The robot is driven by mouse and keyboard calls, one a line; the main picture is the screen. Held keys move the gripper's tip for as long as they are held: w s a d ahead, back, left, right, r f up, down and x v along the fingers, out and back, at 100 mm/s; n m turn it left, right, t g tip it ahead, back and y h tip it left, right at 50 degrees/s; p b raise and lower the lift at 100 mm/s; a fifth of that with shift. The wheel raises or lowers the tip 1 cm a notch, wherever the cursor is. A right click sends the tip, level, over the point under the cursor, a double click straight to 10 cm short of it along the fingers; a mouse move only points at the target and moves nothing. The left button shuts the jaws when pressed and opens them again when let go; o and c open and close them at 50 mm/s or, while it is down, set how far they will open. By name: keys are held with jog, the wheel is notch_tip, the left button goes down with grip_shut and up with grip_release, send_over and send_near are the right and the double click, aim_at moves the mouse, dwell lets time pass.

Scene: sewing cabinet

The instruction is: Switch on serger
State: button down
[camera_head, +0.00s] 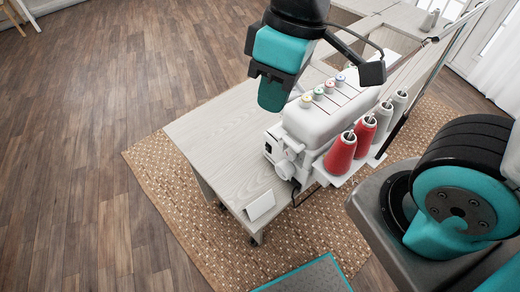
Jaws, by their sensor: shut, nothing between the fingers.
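The serger (325,122) is a white machine standing on the grey wood-grain sewing cabinet (215,125). It has several small colored dials along its top and red and grey thread cones behind them on its right. A round white knob (285,169) and other white parts show at its near end. I cannot make out a power switch at this size. My gripper (271,98) is teal, shut and empty. It points down above the cabinet and appears in front of the serger's upper left side in the picture. I cannot tell whether it touches the machine; its arm hides part of the background.
A small white piece (260,205) sits at the cabinet's near corner. Red cones (341,153) stand on a thread rack with thin upright poles. A woven brown rug (160,175) lies under the cabinet. Open wooden floor (80,150) is at the left.

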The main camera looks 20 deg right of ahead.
jog(key=w+a+f+n+t+h+b, duration=0.1)
jog(key=w+a+f+n+h, duration=0.1)
jog(key=f, duration=0.7)
jog(key=w+a+f+n+t+h+b, duration=0.1)
jog(key=w+a+f+n+h+b, duration=0.1)
jog(key=w+f+n+h, duration=0.3)
jog(key=w+a+f+n+h+b, duration=0.1)
jog(key=w+a+f+n+h, duration=0.2)
jog(key=f, duration=1.1)
jog(key=w+n+h, duration=0.1)
jog(key=n+h, duration=0.1)
jog(key=shift+w+n+t+h+b, duration=0.25)
jog(key=shift+n+t+h+b, duration=0.05)
jog(key=shift+t+h+b, duration=0.1)
jog(key=shift+f, duration=0.1)
jog(key=p, duration=0.3)
send_near(267, 150)
jog(key=f, duration=0.1)
jog(key=d+f, duration=0.1)
jog(key=f, duration=0.2)
jog(key=shift+w+d+f, duration=0.15)
jog(key=shift+d, duration=0.15)
jog(key=shift+w+d+r+p, duration=0.15)
jog(key=shift+d+p, duration=0.15)
jog(key=shift+d, duration=0.25)
jog(key=shift+w+d+r+p, duration=0.1)
jog(key=shift+w+d+p, duration=0.15)
jog(key=shift+d, duration=0.35)
jog(key=shift+w+d+f, duration=0.1)
jog(key=shift+d, duration=0.45)
